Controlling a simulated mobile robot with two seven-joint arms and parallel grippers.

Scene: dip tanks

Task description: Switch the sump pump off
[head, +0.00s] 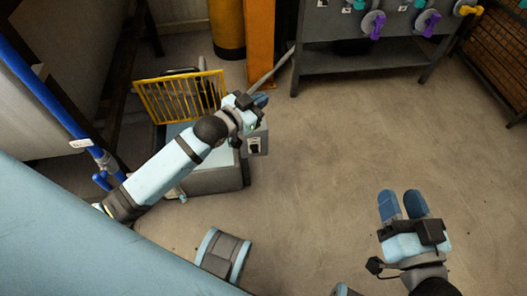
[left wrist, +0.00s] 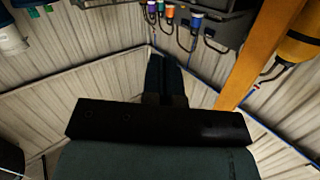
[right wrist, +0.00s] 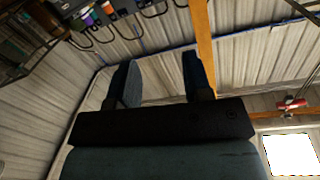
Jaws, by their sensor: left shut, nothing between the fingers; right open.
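A low grey unit with a light blue top (head: 216,181) stands on the floor at left centre, which I take to be the sump pump. A small switch box (head: 262,137) with a dark switch (head: 254,146) sits at its right side. The switch's position is too small to tell. My left gripper (head: 261,99) is shut and empty, above and beyond the switch box in the picture, apparently apart from it. It also shows in the left wrist view (left wrist: 166,75). My right gripper (head: 403,194) is open and empty over bare floor; it also shows in the right wrist view (right wrist: 160,78).
A yellow guard rail (head: 180,97) rises behind the unit. An orange post (head: 260,40) and a yellow cylinder (head: 227,28) stand beyond. A grey bench (head: 350,60) with coloured valve handles (head: 377,25) is at the back. A blue pipe (head: 45,90) runs at left. The right floor is clear.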

